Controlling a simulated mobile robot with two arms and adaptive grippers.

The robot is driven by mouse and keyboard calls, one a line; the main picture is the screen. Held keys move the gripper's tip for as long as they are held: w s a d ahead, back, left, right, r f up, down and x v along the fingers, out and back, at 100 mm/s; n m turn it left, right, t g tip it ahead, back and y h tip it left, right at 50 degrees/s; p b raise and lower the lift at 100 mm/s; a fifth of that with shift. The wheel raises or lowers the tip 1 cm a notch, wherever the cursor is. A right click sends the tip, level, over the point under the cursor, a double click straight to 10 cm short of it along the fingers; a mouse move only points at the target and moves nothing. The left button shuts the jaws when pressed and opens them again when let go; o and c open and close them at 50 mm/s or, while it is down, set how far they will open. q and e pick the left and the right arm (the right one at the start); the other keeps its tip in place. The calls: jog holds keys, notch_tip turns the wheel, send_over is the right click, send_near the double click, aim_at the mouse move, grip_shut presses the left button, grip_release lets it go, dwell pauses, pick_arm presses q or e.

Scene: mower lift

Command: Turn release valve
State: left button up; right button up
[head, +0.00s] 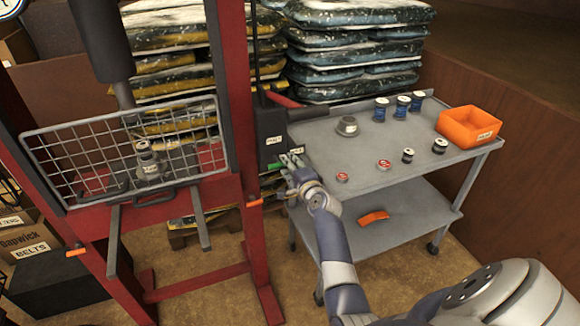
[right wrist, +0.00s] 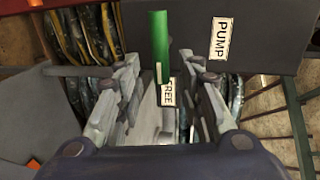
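The release valve's green handle (head: 274,165) sits low on the dark pump box (head: 271,128), which is fixed beside the red press frame. In the right wrist view the green handle (right wrist: 159,40) stands upright at the top middle, between and beyond the finger tips. A white tag reading FREE (right wrist: 168,92) hangs below it, and the pump box (right wrist: 265,30) carries a PUMP label. My right gripper (head: 291,158) is open in front of the box. In the right wrist view, its fingers (right wrist: 160,62) are apart with nothing clamped between them. My left gripper is not in view.
The red press frame (head: 236,90) with a wire guard (head: 70,160) stands left. A grey cart (head: 385,150) at the right holds cans, small round parts and an orange bin (head: 468,127). An orange piece (head: 373,217) lies on its lower shelf. Stacked bags (head: 350,50) are behind.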

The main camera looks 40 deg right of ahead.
jog(key=shift+s, duration=0.1)
jog(key=v, duration=1.2)
dwell(0.4)
jog(key=s+a+f+n+g+y, duration=0.1)
jog(key=s+a+f+n+g, duration=0.3)
jog(key=f, duration=0.7)
jog(key=s+a+f+n+g+y, duration=0.1)
jog(key=s+a+f+n, duration=0.3)
jog(key=f, duration=0.7)
jog(key=s+a+f+n+g+y, duration=0.1)
jog(key=a+f+n+g, duration=0.1)
jog(key=a+f, duration=0.6)
jog(key=s+a+f+n+g+y, duration=0.1)
jog(key=s+f+n+g, duration=0.15)
jog(key=s+f, duration=0.45)
jog(key=s+a+f+n+g, duration=0.1)
jog(key=s+f+n, duration=0.2)
jog(key=s+f, duration=0.45)
jog(key=s+f+n+g, duration=0.2)
jog(key=s+f+n, duration=0.2)
jog(key=s, duration=0.8)
jog(key=s+f+n+g, duration=0.2)
jog(key=s+f+n, duration=0.1)
jog(key=s, duration=0.9)
jog(key=shift+a+f+n, duration=0.3)
jog(key=shift+f+n, duration=0.05)
jog(key=shift+f, duration=0.3)
jog(key=shift+w, duration=0.1)
